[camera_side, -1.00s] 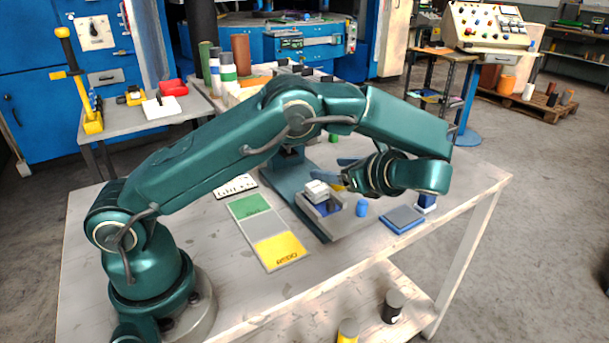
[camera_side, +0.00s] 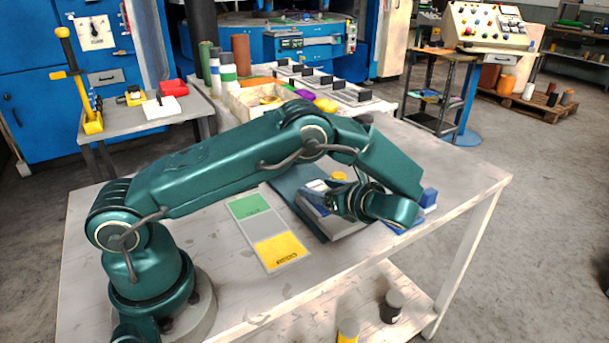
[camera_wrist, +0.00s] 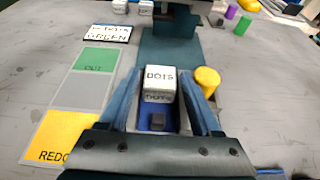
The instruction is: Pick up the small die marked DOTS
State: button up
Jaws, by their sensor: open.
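The small die marked DOTS (camera_wrist: 159,77) is a white block with DOTS on its top face, in the wrist view. It sits at the far end of a grey holder with a blue floor (camera_wrist: 150,121). My gripper (camera_wrist: 161,74) is open, with one blue finger to the left of the die and one to the right. Whether the fingers touch it I cannot tell. In the side view my wrist is low over the holder (camera_side: 347,229) and mostly hides the die and fingers.
A yellow knob (camera_wrist: 207,80) stands close beside the right finger. A card with DOTS and GREEN (camera_wrist: 110,33) lies left, near a board with green (camera_wrist: 95,60) and yellow (camera_wrist: 60,135) fields. Other white blocks (camera_wrist: 146,7) are at the back.

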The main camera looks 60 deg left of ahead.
grip_shut()
jog(key=shift+r, duration=0.1)
